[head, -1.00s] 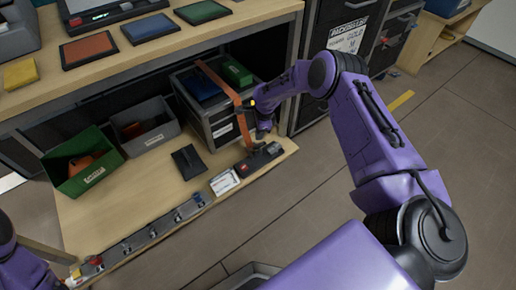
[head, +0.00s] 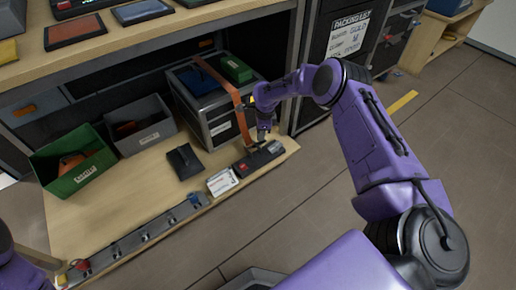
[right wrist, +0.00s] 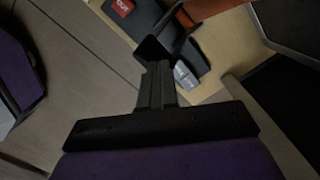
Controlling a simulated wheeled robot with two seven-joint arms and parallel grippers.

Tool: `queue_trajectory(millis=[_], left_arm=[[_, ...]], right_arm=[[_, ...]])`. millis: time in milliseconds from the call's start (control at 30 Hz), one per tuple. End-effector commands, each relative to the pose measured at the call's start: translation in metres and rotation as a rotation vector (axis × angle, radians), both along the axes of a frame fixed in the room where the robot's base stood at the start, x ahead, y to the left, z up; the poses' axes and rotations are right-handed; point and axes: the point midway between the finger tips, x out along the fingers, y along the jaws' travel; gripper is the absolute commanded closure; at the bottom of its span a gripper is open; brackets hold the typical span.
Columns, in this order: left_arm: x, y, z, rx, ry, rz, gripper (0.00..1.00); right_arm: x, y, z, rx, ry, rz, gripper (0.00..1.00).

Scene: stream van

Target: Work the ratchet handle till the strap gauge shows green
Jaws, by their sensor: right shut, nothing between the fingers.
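The orange strap (head: 238,112) runs over the dark case (head: 213,124) and down its front to the black ratchet unit (head: 258,158) on the low wooden shelf. The unit has a red patch at its left end, and it shows in the right wrist view with a red "OUT" label (right wrist: 122,5). My right gripper (head: 263,137) is just above the unit. In the right wrist view its fingers (right wrist: 157,68) are shut and empty, close by a dark handle-like part (right wrist: 156,47); contact is unclear. No green gauge reading can be made out. My left gripper is out of frame.
A green bin (head: 74,174) and a grey bin (head: 140,124) stand on the shelf's left. A dark flat item (head: 184,161) and a white card (head: 222,182) lie left of the ratchet. A rail (head: 140,236) lines the front edge. Floor at right is clear.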

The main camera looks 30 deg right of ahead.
Motion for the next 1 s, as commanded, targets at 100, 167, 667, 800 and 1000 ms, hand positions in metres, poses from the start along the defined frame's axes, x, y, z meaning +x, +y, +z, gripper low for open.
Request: queue_trajectory(millis=[100, 167, 667, 800, 1000], left_arm=[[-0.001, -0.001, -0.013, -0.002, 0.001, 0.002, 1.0], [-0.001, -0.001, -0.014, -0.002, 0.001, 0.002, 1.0], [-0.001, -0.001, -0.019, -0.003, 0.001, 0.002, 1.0], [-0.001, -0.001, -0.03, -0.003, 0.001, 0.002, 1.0], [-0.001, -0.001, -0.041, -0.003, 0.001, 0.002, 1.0]], right_arm=[[0.001, 0.001, -0.012, 0.0, -0.001, 0.0, 1.0], [0.001, 0.001, -0.013, 0.0, -0.001, 0.0, 1.0], [0.003, 0.007, -0.022, 0.004, -0.003, 0.003, 1.0], [0.003, 0.008, -0.04, 0.006, -0.002, 0.004, 1.0], [0.001, 0.002, -0.059, 0.002, -0.002, -0.002, 1.0]])
